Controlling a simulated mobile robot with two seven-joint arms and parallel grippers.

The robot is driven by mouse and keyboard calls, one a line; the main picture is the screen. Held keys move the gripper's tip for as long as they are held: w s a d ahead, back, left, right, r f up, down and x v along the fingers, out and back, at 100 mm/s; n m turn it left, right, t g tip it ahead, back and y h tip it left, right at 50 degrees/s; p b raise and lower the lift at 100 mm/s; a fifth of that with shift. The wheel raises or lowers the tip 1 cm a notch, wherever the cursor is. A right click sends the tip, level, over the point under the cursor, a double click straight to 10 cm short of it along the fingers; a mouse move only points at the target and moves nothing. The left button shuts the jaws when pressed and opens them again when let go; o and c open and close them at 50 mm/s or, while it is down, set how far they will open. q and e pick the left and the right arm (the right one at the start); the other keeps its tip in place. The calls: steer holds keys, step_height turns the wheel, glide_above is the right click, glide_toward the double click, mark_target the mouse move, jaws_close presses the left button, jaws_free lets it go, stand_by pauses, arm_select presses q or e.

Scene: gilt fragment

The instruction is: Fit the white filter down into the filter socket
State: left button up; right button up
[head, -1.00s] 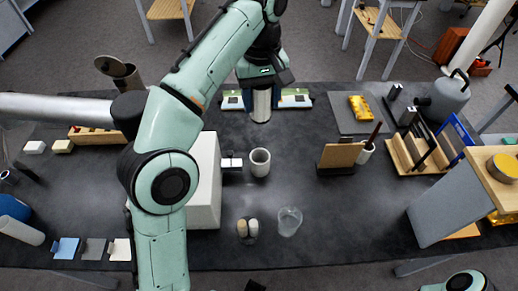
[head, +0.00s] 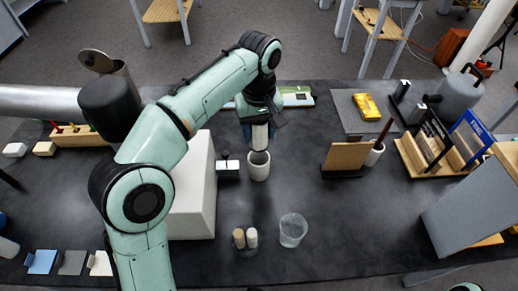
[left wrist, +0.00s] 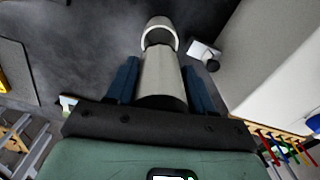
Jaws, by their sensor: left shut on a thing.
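The white filter (head: 260,138) is a pale cylinder held upright in my left gripper (head: 260,122). The gripper's blue fingers are shut on it, on either side of it in the left wrist view (left wrist: 160,85). The filter socket (head: 259,171) is an off-white, open-topped cup on the dark table. The filter's lower end overlaps the socket's far rim in the head view. In the left wrist view the filter end lies across the near part of the socket's ring (left wrist: 160,22). I cannot tell whether it has entered the opening. My right gripper is out of view.
A small white block with a dark part (head: 229,168) stands close left of the socket, beside a large white box (head: 198,195). A clear glass (head: 293,230) and two small cylinders (head: 245,238) stand in front. A wooden board (head: 346,156) stands to the right.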

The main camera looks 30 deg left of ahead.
mark_target(259, 144)
arm_select(q)
steer(key=shift+f+b, duration=0.7)
steer(key=shift+f, duration=1.8)
steer(key=o, duration=1)
